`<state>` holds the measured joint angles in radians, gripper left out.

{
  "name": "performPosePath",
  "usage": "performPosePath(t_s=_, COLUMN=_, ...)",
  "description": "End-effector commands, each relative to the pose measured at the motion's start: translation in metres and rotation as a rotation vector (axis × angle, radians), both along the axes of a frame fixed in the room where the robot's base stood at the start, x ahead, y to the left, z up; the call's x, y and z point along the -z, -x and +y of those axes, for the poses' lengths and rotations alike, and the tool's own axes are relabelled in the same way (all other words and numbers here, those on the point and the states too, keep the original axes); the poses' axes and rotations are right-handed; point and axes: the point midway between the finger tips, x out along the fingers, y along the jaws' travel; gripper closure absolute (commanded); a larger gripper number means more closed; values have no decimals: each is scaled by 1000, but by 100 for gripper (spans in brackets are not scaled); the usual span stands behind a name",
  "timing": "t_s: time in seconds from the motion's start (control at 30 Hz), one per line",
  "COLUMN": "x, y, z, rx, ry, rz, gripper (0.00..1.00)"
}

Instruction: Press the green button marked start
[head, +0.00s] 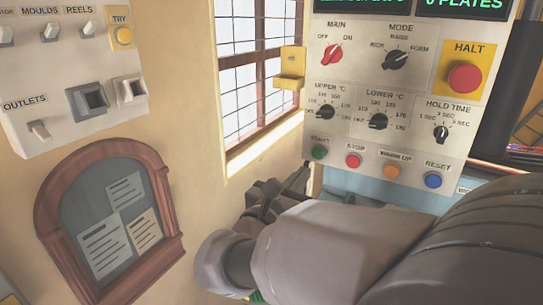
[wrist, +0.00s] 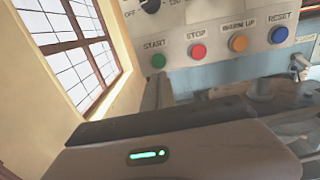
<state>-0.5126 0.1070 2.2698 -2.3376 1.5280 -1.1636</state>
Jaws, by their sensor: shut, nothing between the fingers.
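The green START button (head: 319,153) is at the lower left of the control panel; it also shows in the wrist view (wrist: 158,61) under its START label. My gripper (head: 301,176) is shut and empty, with its fingertips just below and left of the green button in the head view. In the wrist view the fingers (wrist: 158,82) point at the panel, with the tips just below the button. The green button is not covered in either view. I cannot tell whether the tips touch the panel.
Beside START are the red STOP button (head: 353,161), the orange warm-up button (head: 392,171) and the blue RESET button (head: 433,180). The large red HALT button (head: 464,77) is at upper right. A barred window (head: 262,70) is left of the panel. A notice board (head: 112,220) hangs at lower left.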

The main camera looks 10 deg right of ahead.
Motion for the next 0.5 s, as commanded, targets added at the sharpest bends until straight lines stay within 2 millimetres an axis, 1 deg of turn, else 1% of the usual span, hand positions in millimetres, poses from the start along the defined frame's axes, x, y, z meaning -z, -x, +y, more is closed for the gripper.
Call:
performPosePath(t_s=0.03, x=-2, y=10, z=9, rx=-6, ry=1, rz=1, gripper=100)
performPosePath(t_s=0.1, x=-1, y=23, z=19, rx=-6, ry=-1, rz=1, gripper=100)
performPosePath(t_s=0.23, x=-1, y=46, z=35, rx=-5, ry=-1, rz=1, gripper=100)
performPosePath(t_s=0.4, x=0, y=62, z=46, rx=-2, ry=0, rz=1, gripper=100)
performPosePath(t_s=0.5, x=1, y=66, z=48, rx=-1, ry=0, rz=2, gripper=100)
